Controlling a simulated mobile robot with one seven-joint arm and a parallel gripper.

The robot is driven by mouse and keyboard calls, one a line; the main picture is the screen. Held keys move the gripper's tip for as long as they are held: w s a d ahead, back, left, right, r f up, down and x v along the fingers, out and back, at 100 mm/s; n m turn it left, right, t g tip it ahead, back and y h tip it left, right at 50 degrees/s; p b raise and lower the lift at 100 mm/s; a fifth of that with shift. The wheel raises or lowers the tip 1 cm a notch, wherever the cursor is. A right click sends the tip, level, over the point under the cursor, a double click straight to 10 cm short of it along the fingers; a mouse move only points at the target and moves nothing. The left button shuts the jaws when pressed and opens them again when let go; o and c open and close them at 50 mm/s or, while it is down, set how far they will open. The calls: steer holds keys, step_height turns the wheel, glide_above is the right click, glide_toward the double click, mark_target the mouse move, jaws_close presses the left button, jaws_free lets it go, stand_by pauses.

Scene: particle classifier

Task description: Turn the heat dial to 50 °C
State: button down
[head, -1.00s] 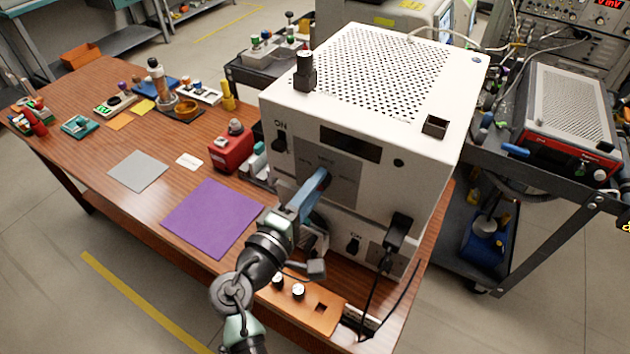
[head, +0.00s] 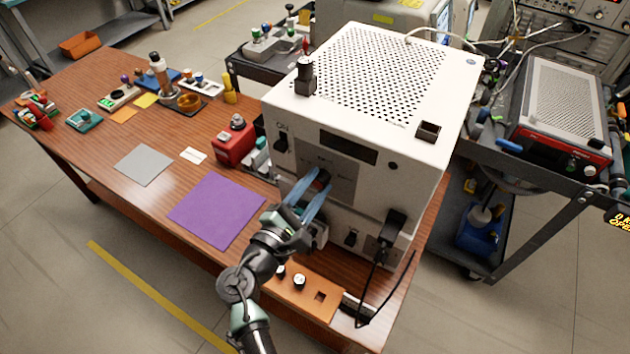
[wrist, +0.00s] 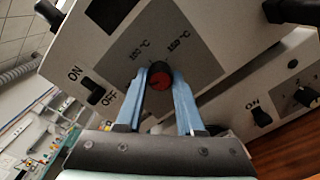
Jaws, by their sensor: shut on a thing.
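The heat dial (wrist: 159,76) is a round knob with a red face and dark rim, on the grey label panel (wrist: 190,50) of the white box (head: 350,200). Temperature labels in °C stand around it; their digits are small and slanted, and the pointer's exact setting cannot be read. In the head view the dial (head: 322,179) shows between my blue fingers. My gripper (wrist: 160,73) is shut on the dial, one finger on each side. In the head view my gripper (head: 315,184) reaches the box front from below.
An ON/OFF switch (wrist: 91,88) is left of the dial. A dark display (head: 348,147) is above it. A black plug with a cable (head: 394,228) sticks out at the right. A red device (head: 234,142) and a purple mat (head: 215,210) lie left on the table.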

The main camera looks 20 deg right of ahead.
steer(key=shift+n, duration=0.3)
steer(key=c, duration=0.5)
jaws_free()
steer(key=shift+a, duration=0.1)
steer(key=b+v, duration=0.1)
steer(key=v, duration=1.2)
steer(key=shift+b, duration=0.4)
